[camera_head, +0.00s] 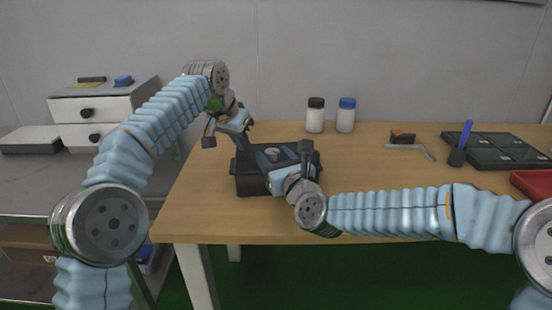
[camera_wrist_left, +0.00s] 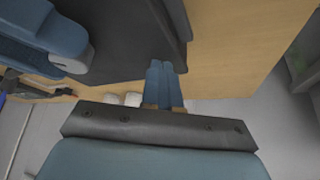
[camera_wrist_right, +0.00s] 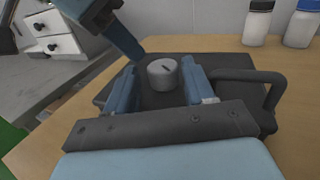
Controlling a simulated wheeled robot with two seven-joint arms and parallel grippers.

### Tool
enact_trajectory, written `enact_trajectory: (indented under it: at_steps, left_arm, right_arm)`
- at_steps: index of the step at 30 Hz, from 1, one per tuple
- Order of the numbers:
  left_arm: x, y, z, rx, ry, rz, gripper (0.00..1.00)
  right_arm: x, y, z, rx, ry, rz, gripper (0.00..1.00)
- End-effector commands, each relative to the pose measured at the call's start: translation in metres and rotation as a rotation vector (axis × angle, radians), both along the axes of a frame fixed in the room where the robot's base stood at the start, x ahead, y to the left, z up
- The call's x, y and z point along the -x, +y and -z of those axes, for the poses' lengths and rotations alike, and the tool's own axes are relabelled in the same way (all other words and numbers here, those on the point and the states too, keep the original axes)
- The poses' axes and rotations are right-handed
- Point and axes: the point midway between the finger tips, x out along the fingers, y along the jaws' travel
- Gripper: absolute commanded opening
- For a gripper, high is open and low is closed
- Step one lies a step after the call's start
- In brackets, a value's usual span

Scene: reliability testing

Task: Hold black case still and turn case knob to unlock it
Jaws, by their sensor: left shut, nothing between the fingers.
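The black case (camera_head: 262,185) lies on the wooden table and fills much of the right wrist view (camera_wrist_right: 150,95). On its top is a round grey knob (camera_wrist_right: 162,78) with a dark pointer mark. My right gripper (camera_wrist_right: 160,88) is open, with one blue finger on each side of the knob and a gap on both sides. In the head view, the right gripper (camera_head: 270,166) reaches over the case from the right. My left gripper (camera_wrist_left: 166,68) has its blue fingers together, empty, at the case's edge (camera_wrist_left: 130,45); I cannot tell whether they touch it.
A black handle (camera_wrist_right: 262,85) sticks out from the case. Two jars, black-lidded (camera_head: 315,116) and blue-lidded (camera_head: 346,116), stand behind it. Table left of the case is clear.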

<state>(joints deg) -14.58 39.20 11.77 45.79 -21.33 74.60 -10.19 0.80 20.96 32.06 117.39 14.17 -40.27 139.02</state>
Motion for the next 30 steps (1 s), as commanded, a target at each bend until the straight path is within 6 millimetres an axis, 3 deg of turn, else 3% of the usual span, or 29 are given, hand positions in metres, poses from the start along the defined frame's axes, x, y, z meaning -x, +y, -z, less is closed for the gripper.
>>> enact_trajectory:
  at_steps: [1, 11, 24, 30]
  left_arm:
    - [0.000, -0.001, 0.008, -0.007, 0.016, 0.002, 0.00]
    - [0.000, 0.000, 0.009, -0.008, 0.016, 0.002, 0.00]
    - [0.000, 0.000, 0.009, -0.008, 0.017, 0.001, 0.00]
    - [0.000, 0.000, 0.009, -0.008, 0.017, 0.001, 0.00]
  right_arm:
    - [0.000, 0.000, 0.001, 0.000, 0.001, 0.001, 0.62]
    - [0.003, -0.004, 0.002, 0.001, 0.002, 0.005, 0.63]
    - [0.064, -0.027, 0.000, 0.002, -0.003, 0.002, 0.63]
    - [0.075, -0.031, 0.001, 0.001, -0.002, 0.000, 0.63]
